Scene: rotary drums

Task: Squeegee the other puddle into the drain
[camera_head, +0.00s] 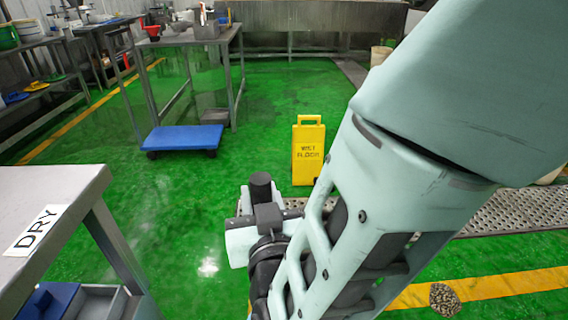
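A long metal drain grating (515,208) is set in the green floor at the right, and my arm crosses in front of part of it. The floor is glossy, with a bright wet-looking shine (208,266) left of my arm; I cannot make out a puddle's edge. My arm comes down from the upper right and fills much of the right side. Its forward links show near the middle, but I cannot make out gripper fingers. No squeegee can be made out.
A yellow wet-floor sign (308,150) stands beyond my arm. A blue wheeled dolly (184,138) is by a metal table (182,40). A bench labelled DRY (60,190) is at near left. A speckled clump (444,299) lies on the yellow floor line (500,285).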

